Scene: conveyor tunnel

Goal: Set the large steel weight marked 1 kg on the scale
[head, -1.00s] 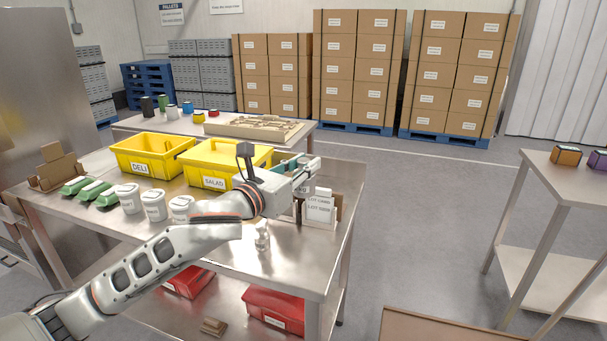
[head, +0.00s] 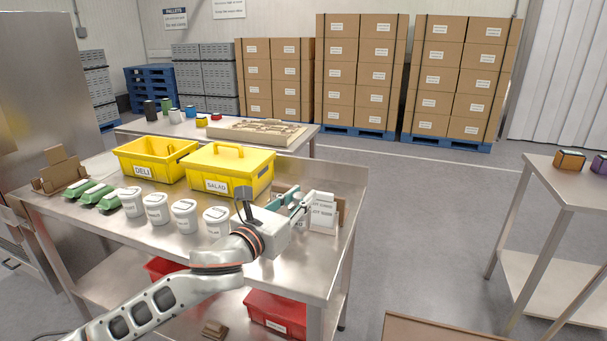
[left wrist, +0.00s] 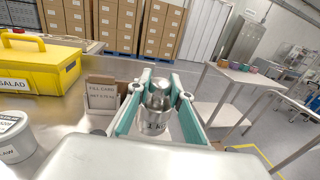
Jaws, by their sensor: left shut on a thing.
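My left gripper (head: 308,201) is over the right end of the steel table. In the left wrist view its teal fingers stand on both sides of a shiny steel weight (left wrist: 157,104) with a knob on top. Dark marking that looks like "1 k" shows on its front, partly cut off by the gripper body. The gripper is shut on this weight, which looks upright. I cannot make out the scale in either view. My right gripper is not in view.
Yellow bins marked DELI (head: 143,171) and SALAD (head: 216,186) stand on the table (head: 345,178). White tubs (head: 184,216) and green cartons (head: 97,194) stand in front. A card (head: 322,216) is close beside the gripper. Another table (head: 575,190) is at the right.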

